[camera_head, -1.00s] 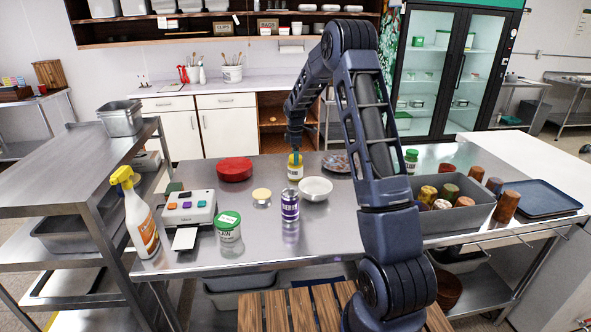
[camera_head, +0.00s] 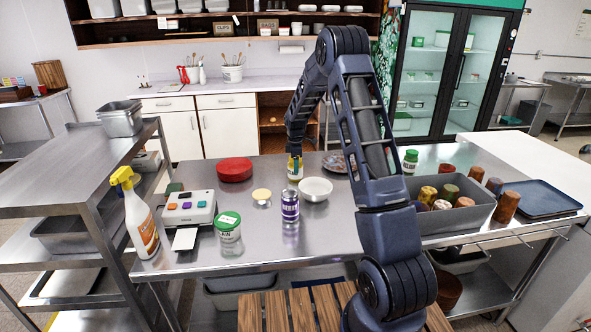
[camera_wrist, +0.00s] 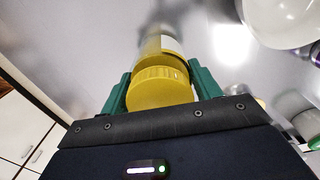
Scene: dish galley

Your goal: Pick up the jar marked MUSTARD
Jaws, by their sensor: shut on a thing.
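A jar with a yellow lid (camera_wrist: 160,87) and a pale label stands on the steel table behind the white bowl; in the head view the jar (camera_head: 294,172) shows below my gripper, and its marking cannot be read. My gripper (camera_head: 294,157) comes down on it from above. In the wrist view the green fingers of my gripper (camera_wrist: 160,88) are on both sides of the yellow lid, shut on the jar. Whether its base touches the table cannot be told.
The white bowl (camera_head: 315,189) stands close on the right. A grey bin (camera_head: 455,222) of several jars is at right.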

